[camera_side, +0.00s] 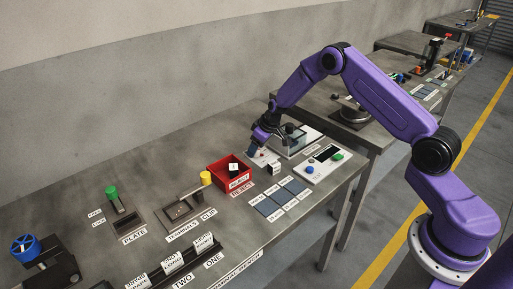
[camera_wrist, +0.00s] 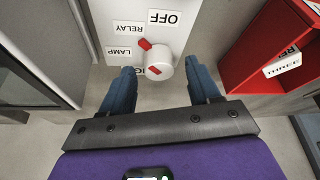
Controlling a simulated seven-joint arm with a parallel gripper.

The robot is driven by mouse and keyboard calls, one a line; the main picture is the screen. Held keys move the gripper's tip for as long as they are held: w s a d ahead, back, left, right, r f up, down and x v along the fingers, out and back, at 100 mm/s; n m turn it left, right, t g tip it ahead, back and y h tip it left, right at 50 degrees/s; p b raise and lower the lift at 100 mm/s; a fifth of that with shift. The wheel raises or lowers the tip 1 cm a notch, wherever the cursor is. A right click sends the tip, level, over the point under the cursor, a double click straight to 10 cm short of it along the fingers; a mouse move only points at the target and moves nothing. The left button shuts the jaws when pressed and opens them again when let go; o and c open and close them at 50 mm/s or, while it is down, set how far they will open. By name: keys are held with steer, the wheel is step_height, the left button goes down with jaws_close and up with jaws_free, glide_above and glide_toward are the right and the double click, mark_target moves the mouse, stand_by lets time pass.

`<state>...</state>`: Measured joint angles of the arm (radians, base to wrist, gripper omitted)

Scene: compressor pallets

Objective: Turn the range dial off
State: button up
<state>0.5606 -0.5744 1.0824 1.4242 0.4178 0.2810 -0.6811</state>
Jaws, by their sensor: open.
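The range dial (camera_wrist: 163,64) is a pale round knob with red marks on a white panel (camera_wrist: 188,32). In the wrist view, a red mark at its upper left lies close to the RELAY label (camera_wrist: 129,29). The OFF label (camera_wrist: 166,18) is above, the LAMP label (camera_wrist: 117,51) is left, and another label is mostly hidden behind the knob. My gripper (camera_wrist: 160,68) is open, with one blue finger on each side of the knob and visible gaps between. In the side view, my gripper (camera_side: 262,146) points down at the panel and hides the dial.
A red reject bin (camera_side: 229,176) stands close beside my gripper, with a white cube in it. A clear-sided box (camera_side: 291,140) is on the other side. A white panel with buttons (camera_side: 322,163) and dark pads (camera_side: 281,197) lie to the right.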

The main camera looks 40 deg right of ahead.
steer(key=shift+w+f, duration=0.1)
steer(key=shift+f, duration=0.25)
steer(key=c, duration=1)
steer(key=shift+c, duration=0.2)
steer(key=shift+a+m, duration=0.1)
steer(key=shift+m, duration=0.3)
steer(key=shift+a+m+h, duration=0.1)
steer(key=shift+m+h, duration=0.8)
steer(key=shift+m, duration=1.1)
steer(key=shift+m+h, duration=0.7)
steer(key=shift+m, duration=1.5)
